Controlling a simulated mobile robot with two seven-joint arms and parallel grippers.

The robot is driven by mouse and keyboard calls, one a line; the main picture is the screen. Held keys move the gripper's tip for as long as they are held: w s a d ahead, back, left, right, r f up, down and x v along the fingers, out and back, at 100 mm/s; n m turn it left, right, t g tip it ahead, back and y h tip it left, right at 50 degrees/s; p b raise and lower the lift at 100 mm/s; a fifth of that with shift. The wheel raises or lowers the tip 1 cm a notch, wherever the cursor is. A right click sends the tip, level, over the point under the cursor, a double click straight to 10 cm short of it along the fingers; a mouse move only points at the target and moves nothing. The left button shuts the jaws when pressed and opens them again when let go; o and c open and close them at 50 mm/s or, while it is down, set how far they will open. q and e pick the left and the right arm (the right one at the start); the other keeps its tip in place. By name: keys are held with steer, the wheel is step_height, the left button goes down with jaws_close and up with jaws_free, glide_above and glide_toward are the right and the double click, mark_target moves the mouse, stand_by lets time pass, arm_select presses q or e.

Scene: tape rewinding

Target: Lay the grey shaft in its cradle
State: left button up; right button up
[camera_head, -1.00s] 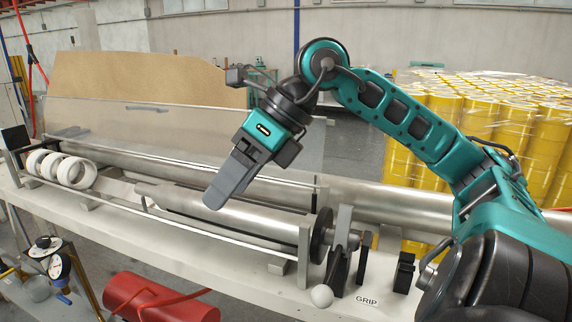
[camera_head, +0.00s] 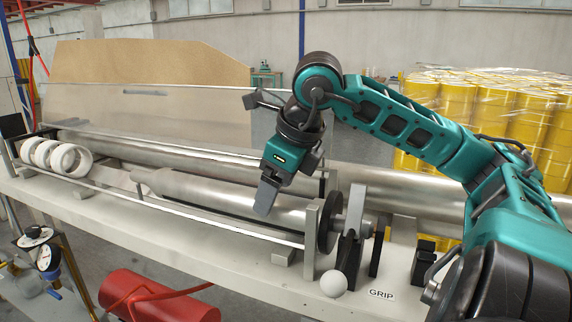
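The grey shaft (camera_head: 205,190) lies lengthwise along the front of the white bench, its narrower end to the left. Its right end is near a grey upright plate (camera_head: 311,240) and a dark disc (camera_head: 328,222). Whether it rests fully in the cradle cannot be told. My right gripper (camera_head: 266,198) points down at the shaft's right half, its fingertips overlapping it in the picture. The fingers are seen side-on, so their gap and any contact with the shaft are hidden. My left gripper is out of view.
A long metal roller (camera_head: 400,190) runs behind the shaft. White rings (camera_head: 58,158) stand at the bench's left end. A white ball (camera_head: 333,283), black blocks (camera_head: 424,256) and a GRIP label (camera_head: 382,294) are at the front right. A clear panel (camera_head: 150,115) stands behind.

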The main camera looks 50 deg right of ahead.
steer(key=shift+x, duration=1.85)
steer(key=shift+c, duration=0.3)
jaws_close()
steer(key=shift+w+r, duration=0.1)
steer(key=shift+r, duration=0.5)
steer(key=shift+a+f+t+h+b, duration=0.15)
steer(key=shift+t+h+b, duration=0.15)
steer(key=shift+h+b, duration=0.15)
steer(key=shift+a+n+h, duration=0.15)
steer(key=shift+n+h, duration=0.2)
steer(key=shift+n, duration=0.05)
steer(key=shift+b, duration=0.3)
